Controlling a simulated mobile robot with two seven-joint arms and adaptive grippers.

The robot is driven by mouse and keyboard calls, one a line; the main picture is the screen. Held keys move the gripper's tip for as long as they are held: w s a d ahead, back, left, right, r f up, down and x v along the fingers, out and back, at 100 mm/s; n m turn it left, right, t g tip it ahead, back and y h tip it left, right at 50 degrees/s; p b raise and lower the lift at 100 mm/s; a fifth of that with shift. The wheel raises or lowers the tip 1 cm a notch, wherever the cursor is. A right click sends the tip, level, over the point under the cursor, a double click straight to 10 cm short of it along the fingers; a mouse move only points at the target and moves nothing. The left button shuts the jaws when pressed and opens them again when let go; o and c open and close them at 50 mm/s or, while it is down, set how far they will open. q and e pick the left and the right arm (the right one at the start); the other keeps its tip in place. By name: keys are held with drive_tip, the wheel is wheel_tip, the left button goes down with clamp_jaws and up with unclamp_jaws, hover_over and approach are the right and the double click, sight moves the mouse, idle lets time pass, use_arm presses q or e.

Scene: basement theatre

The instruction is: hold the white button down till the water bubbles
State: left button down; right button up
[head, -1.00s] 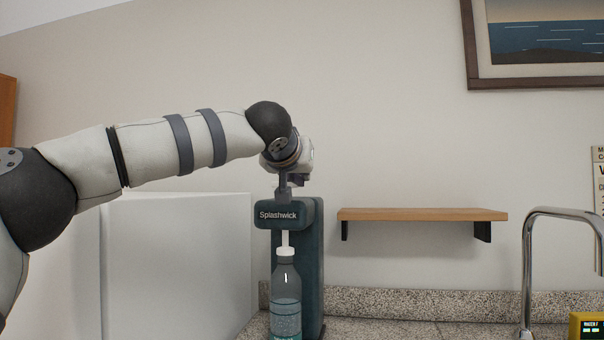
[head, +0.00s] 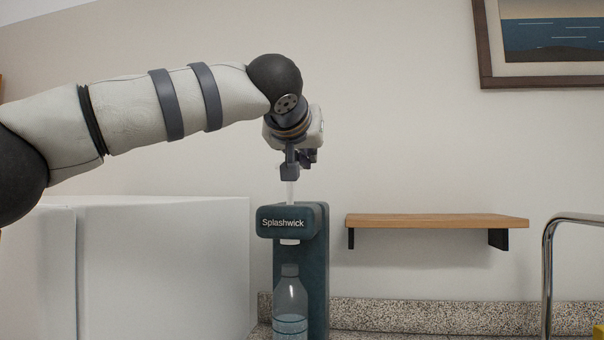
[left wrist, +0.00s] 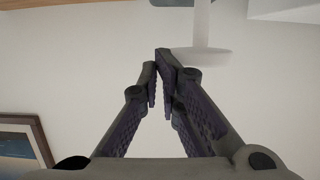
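The teal Splashwick machine (head: 318,262) stands on the counter. A slim white stem (head: 290,192) rises from its top; I take it for the white button. A short white nozzle (head: 289,242) shows under the machine's head. A clear bottle (head: 291,300) with water stands below, its neck apart from the nozzle. My left gripper (head: 290,172) points down at the stem's top. In the left wrist view its fingertips (left wrist: 157,62) are together with nothing between them, beside a white disc on a stem (left wrist: 200,57). Contact cannot be told. My right gripper is out of view.
A white box-shaped unit (head: 165,265) stands left of the machine. A wooden shelf (head: 435,221) is on the wall to the right. A metal tap (head: 548,265) is at far right. The wall space around my gripper is clear.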

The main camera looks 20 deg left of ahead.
use_arm(q)
drive_tip(key=v, duration=0.9)
drive_tip(key=shift+s+d, duration=0.15)
drive_tip(key=shift+s, duration=0.2)
drive_tip(key=shift+w, duration=0.1)
